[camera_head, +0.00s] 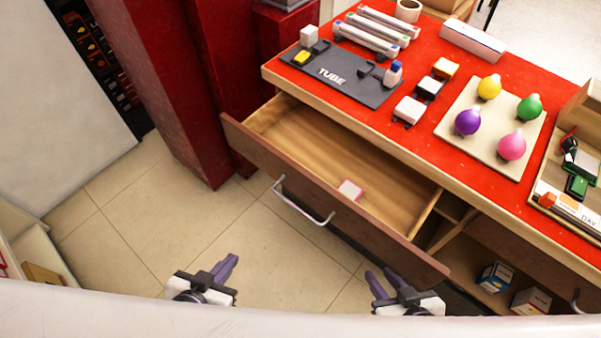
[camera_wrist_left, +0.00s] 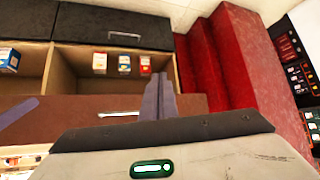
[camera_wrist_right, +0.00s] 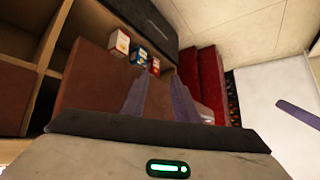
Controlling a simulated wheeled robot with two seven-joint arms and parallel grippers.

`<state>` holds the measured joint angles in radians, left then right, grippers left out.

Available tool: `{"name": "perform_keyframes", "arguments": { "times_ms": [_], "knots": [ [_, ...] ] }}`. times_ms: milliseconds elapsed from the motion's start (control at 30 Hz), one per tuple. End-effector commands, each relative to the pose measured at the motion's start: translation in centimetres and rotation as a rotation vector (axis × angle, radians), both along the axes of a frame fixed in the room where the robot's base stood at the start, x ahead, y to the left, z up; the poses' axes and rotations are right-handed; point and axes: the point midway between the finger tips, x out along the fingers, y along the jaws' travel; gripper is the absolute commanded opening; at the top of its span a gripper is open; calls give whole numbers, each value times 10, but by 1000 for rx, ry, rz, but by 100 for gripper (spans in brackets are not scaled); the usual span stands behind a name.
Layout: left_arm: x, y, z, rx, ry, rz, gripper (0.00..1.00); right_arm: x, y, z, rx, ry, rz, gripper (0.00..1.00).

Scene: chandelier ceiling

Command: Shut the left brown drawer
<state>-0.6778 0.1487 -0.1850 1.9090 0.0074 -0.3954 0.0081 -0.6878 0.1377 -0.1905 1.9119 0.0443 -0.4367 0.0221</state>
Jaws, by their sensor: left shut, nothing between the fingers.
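The left brown drawer (camera_head: 330,205) is pulled out from under the red-topped counter (camera_head: 440,135). Its wooden inside shows, with a small white and pink block (camera_head: 350,190) in it. A silver bar handle (camera_head: 300,207) is on its brown front. My left gripper (camera_head: 230,266) is shut and empty, in front of the drawer and apart from the handle in the head view. Its closed fingers also show in the left wrist view (camera_wrist_left: 158,97). My right gripper (camera_head: 380,280) is open and empty, in front of the drawer's right part; its spread fingers show in the right wrist view (camera_wrist_right: 158,98).
On the counter are a dark TUBE tray (camera_head: 345,88), a board with coloured bulbs (camera_head: 465,130) and small blocks. Small boxes (camera_head: 495,277) sit in the open compartment at the lower right. A red cabinet (camera_head: 165,80) stands left of the drawer. The tiled floor before it is clear.

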Motion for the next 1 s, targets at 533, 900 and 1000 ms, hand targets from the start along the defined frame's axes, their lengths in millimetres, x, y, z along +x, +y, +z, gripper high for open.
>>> {"name": "perform_keyframes", "arguments": {
  "times_ms": [533, 900, 1000],
  "knots": [
    [122, 49, 10, 967, -1014, -684, 0, 9, 19, -144, 33, -25, 24, 27],
    [125, 29, 11, 1158, -1198, -892, 0, 9, 20, -153, 36, -30, 32, 27],
    [138, 19, 12, 1158, -1199, -890, 0, 9, 19, -152, 35, -31, 33, 27]
  ]
}}
